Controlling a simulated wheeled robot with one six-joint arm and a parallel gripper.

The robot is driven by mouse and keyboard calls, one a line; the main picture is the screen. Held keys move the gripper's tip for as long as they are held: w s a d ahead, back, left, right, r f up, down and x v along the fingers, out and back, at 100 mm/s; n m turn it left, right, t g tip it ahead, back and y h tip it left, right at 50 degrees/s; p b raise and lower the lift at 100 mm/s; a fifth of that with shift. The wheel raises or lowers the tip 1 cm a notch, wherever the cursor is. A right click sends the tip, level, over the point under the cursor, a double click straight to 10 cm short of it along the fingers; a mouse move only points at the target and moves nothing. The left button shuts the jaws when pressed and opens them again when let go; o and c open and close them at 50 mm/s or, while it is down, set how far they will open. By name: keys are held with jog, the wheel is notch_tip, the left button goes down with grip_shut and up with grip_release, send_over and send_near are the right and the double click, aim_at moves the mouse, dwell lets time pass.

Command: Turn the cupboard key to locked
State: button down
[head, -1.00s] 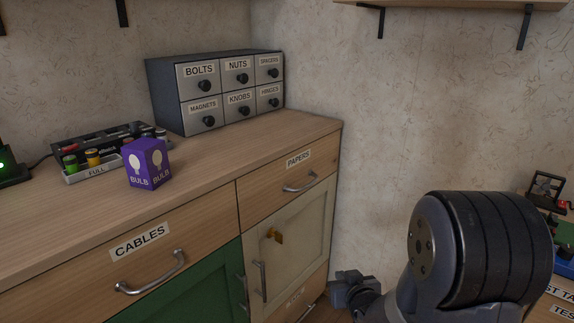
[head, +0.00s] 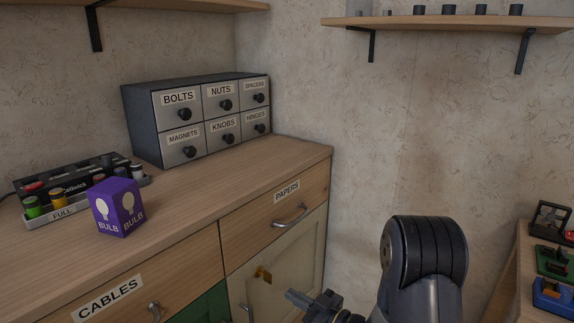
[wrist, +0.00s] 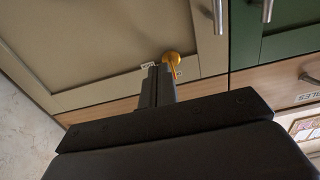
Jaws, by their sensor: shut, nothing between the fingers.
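The cupboard key (head: 264,275) is brass-coloured and sits in the cream cupboard door (head: 285,262) under the PAPERS drawer. In the wrist view the key's round brass part (wrist: 173,58) shows just beyond my fingertips, with small labels beside it, too small to read. My gripper (head: 300,296) is shut and empty, to the right of the key and slightly lower in the head view. In the wrist view my gripper (wrist: 158,72) points toward the key and partly covers it. I cannot tell whether the fingertips touch it.
The PAPERS drawer handle (head: 290,216) juts out above the key. A door handle (wrist: 217,16) stands near the key in the wrist view. A green door (wrist: 286,30) adjoins the cream one. A purple bulb box (head: 118,208) stands on the counter.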

aim_at(266, 276)
jog(key=shift+x, duration=2.5)
jog(key=shift+s+r, duration=0.1)
jog(key=shift+r, duration=0.1)
jog(key=shift+s+a+f+b, duration=0.15)
jog(key=shift+s+a+b, duration=0.25)
jog(key=shift+b, duration=0.6)
jog(key=shift+s+a+b, duration=0.15)
jog(key=shift+s+b, duration=0.2)
jog(key=shift+s+a, duration=0.15)
